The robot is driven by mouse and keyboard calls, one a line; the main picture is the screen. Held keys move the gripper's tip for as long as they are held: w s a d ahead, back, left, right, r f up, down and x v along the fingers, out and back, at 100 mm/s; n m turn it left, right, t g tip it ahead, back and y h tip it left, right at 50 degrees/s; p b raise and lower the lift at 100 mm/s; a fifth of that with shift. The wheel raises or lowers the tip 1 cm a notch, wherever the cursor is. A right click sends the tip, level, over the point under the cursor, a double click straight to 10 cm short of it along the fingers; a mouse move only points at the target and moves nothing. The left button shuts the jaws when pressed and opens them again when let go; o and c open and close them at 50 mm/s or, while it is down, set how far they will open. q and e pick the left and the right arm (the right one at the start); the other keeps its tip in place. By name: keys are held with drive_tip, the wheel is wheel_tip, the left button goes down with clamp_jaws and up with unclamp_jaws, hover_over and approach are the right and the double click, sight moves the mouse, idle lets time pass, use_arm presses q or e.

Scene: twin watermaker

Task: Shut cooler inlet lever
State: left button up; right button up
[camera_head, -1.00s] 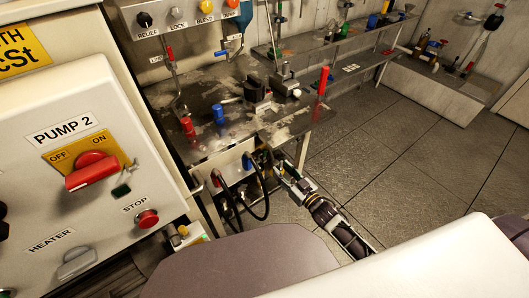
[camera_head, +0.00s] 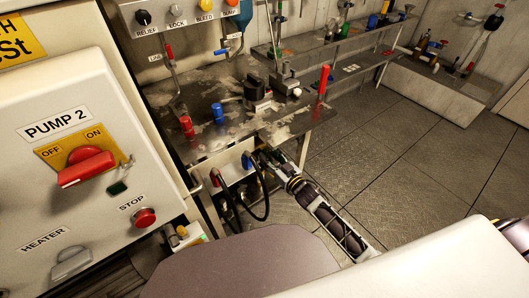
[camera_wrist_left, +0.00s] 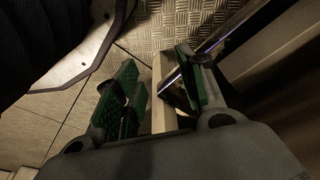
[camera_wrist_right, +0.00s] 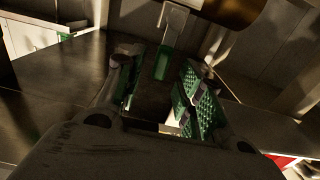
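No label reading cooler inlet is legible, so I cannot tell which lever it is. In the head view, a red handle (camera_head: 215,178) and a blue handle (camera_head: 247,161) sit on a pale panel under the bench. A red upright lever (camera_head: 323,80) stands at the bench's right end. My right gripper is at the bench's front edge, its fingers largely hidden in the head view; in the right wrist view (camera_wrist_right: 158,92) its fingers are apart. A green handle (camera_wrist_right: 162,62) on a pale plate shows beyond the gap. My left gripper (camera_wrist_left: 163,88) is open and shows only in the left wrist view.
The metal bench (camera_head: 205,150) has knobs and fittings on top. Black hoses (camera_head: 262,208) loop below it. The PUMP 2 cabinet (camera_head: 100,115) stands at left. Floor (camera_head: 410,165) to the right is clear. A pale post stands between the left fingers.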

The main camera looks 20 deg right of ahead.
sight(265, 152)
drive_tip(key=shift+x, duration=1.6)
use_arm(q)
drive_tip(key=shift+w+d+r+b, duration=0.15)
drive_tip(key=shift+w+r, duration=0.1)
drive_tip(key=shift+r, duration=0.4)
drive_tip(key=shift+w+d+r+b, duration=0.15)
drive_tip(key=shift+w+r, duration=0.05)
drive_tip(key=shift+r, duration=0.4)
use_arm(e)
drive_tip(key=shift+w+a, duration=0.1)
drive_tip(key=shift+w, duration=0.1)
use_arm(q)
drive_tip(key=shift+s, duration=0.1)
use_arm(e)
drive_tip(key=shift+c, duration=0.5)
use_arm(q)
drive_tip(key=shift+s+f, duration=0.15)
drive_tip(key=shift+f, duration=0.1)
use_arm(e)
clamp_jaws()
